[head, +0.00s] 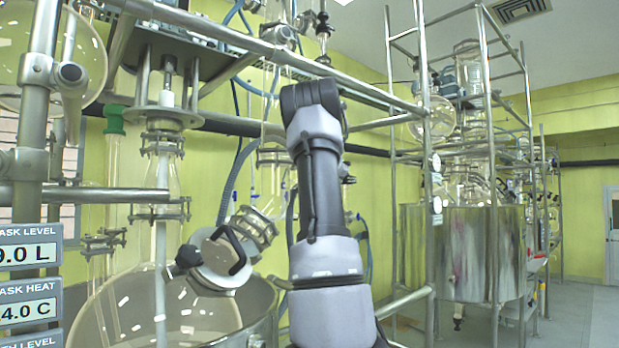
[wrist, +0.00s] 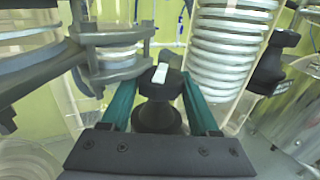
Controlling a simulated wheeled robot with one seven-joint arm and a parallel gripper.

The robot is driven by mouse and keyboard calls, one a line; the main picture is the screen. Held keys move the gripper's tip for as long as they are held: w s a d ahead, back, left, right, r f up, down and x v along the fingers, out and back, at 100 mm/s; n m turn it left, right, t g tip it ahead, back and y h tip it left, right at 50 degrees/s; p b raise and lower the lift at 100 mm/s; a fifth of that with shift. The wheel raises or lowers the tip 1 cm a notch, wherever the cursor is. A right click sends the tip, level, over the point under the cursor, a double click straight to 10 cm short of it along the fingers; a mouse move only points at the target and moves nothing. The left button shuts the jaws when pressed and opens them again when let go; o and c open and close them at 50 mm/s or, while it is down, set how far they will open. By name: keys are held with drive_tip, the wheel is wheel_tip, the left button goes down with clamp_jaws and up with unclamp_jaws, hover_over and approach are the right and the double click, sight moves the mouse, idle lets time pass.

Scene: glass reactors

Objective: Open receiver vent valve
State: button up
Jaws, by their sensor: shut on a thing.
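In the wrist view, a black valve knob (wrist: 160,112) with a white pointer mark sits between the two teal fingers of my gripper (wrist: 156,92). The fingers are shut on the knob, one on each side. The white mark points nearly straight up the picture, tilted slightly. In the head view, my arm rises through the middle of the picture and hides the gripper and the knob.
A ribbed glass coil (wrist: 228,45) stands just right of the knob. A metal clamp flange (wrist: 112,50) is close on the left, and another black fitting (wrist: 268,72) is at right. A steel vessel (head: 460,250) and frame stand farther back at right.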

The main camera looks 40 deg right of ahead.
drive_tip(key=n+y, duration=0.3)
drive_tip(key=y, duration=0.2)
drive_tip(key=n+y, duration=0.3)
drive_tip(key=y, duration=0.1)
drive_tip(key=shift+d+f+t+y, duration=0.1)
drive_tip(key=shift+d+t+y, duration=0.1)
drive_tip(key=shift+t+y, duration=0.15)
drive_tip(key=n+g+y, duration=0.1)
drive_tip(key=n+y, duration=0.2)
drive_tip(key=y, duration=0.1)
drive_tip(key=shift+g, duration=0.35)
drive_tip(key=shift+a+n+g+y, duration=0.15)
drive_tip(key=shift+n+g+y, duration=0.35)
drive_tip(key=shift+n+y, duration=0.35)
drive_tip(key=shift+y, duration=0.4)
drive_tip(key=shift+r, duration=0.2)
drive_tip(key=o, duration=1.4)
drive_tip(key=shift+a+f+m+h, duration=0.1)
drive_tip(key=shift+m+h, duration=0.25)
drive_tip(key=shift+h, duration=0.05)
